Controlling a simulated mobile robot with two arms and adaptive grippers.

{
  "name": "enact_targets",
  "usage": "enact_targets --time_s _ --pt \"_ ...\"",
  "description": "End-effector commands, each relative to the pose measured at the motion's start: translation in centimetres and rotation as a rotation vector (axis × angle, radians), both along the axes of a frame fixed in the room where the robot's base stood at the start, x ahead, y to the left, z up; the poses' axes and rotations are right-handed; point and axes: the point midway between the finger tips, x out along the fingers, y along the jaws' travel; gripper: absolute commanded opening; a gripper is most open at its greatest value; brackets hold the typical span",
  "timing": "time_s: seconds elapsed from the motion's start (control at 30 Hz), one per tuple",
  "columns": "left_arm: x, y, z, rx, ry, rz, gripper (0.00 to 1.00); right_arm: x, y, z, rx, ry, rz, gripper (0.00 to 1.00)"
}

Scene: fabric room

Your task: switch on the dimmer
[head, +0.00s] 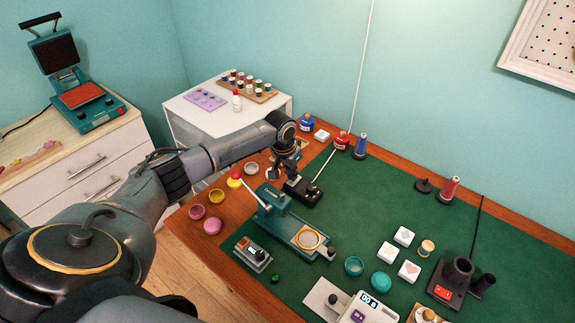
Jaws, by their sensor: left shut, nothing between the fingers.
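A small black box (304,191) at the end of a white cord lies on the green mat and looks like the dimmer. Its switch is too small to read. My left gripper (282,177) is shut and empty, pointing down just beside the box's left end. I cannot tell whether its fingertips touch the box. My right gripper is not in view.
A teal press (290,228) stands just in front of the box, and a grey device with a knob (253,253) is nearer. Small bowls (213,226) line the left of the wooden table (225,243). Blue and red bottles stand behind. The mat's (400,195) middle is clear.

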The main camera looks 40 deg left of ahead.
Motion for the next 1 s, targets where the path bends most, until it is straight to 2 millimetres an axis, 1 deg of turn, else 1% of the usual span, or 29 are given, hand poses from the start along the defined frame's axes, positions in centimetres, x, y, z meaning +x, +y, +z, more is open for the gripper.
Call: enact_targets --time_s 0.03,0.33,0.37,0.4,0.47,0.7,0.8,0.9,1.0 --pt "0.0 0.0 0.7 -0.001 0.000 0.000 0.00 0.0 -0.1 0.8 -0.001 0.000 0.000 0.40" --pt "-0.2 -0.1 4.5 -0.001 0.001 0.000 0.00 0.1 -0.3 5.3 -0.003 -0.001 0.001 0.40" --pt "-0.3 0.0 4.6 0.000 0.000 0.000 0.00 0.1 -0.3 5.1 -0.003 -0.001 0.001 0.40" --pt "-0.7 0.1 4.8 0.001 -0.003 -0.002 0.00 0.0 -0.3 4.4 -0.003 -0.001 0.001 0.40" --pt "-1.2 0.2 5.7 0.001 -0.002 -0.002 0.00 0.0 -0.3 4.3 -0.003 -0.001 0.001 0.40" --pt "-3.2 0.3 9.6 0.001 -0.003 -0.001 0.00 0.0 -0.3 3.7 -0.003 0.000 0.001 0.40" --pt "-3.9 0.3 10.9 0.001 -0.001 -0.001 0.00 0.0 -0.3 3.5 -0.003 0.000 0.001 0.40" --pt "-4.4 0.4 11.8 0.000 -0.001 0.000 0.00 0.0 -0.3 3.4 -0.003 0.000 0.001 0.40" --pt "-4.7 0.3 12.4 0.000 0.000 -0.001 0.00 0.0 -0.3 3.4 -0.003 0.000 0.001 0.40"
